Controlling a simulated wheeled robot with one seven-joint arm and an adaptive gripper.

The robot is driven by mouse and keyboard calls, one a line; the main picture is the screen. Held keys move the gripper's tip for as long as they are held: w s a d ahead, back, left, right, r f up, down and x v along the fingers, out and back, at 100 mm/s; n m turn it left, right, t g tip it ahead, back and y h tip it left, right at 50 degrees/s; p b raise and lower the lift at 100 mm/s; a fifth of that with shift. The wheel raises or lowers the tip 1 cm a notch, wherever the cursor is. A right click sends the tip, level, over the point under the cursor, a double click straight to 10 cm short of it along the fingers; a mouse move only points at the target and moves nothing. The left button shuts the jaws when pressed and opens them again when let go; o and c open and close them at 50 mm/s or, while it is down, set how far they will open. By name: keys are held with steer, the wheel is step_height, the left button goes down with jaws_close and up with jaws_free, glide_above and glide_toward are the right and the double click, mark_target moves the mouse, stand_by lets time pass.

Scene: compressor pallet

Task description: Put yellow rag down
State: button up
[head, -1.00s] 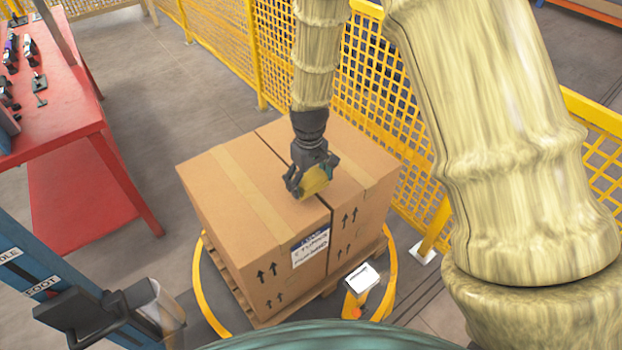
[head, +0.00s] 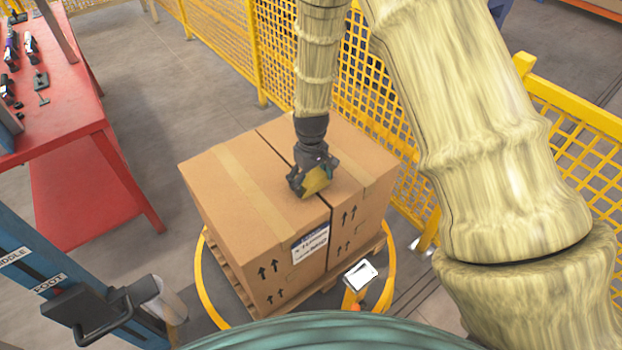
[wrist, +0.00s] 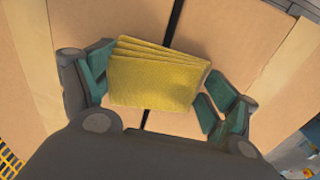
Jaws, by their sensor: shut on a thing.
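The yellow rag (head: 316,181) is a folded, layered pad between the fingers of my gripper (head: 312,184). In the wrist view the rag (wrist: 155,78) lies across the space between the two teal-padded fingers of my gripper (wrist: 155,90), its left edge against the left finger and its right edge close to the right one. My gripper is shut on it. Both are over the top of the cardboard boxes (head: 235,195), near the dark seam between them. I cannot tell whether the rag touches the cardboard.
The boxes stand on a wooden pallet (head: 228,283) inside a yellow ring (head: 205,290). A yellow mesh fence (head: 215,50) runs behind and to the right. A red table (head: 80,125) with tools is at left. A blue post (head: 60,280) stands front left. The box top around my gripper is clear.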

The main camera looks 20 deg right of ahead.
mark_target(314, 180)
steer(key=shift+f, duration=0.25)
steer(key=o, duration=1)
steer(key=shift+c, duration=0.2)
steer(key=shift+b, duration=0.45)
steer(key=shift+s+d+r+b, duration=0.15)
steer(key=shift+r+b, duration=0.3)
steer(key=shift+r, duration=2.3)
steer(key=shift+s+d+r+b, duration=0.15)
steer(key=shift+r+b, duration=0.3)
steer(key=shift+r, duration=2.3)
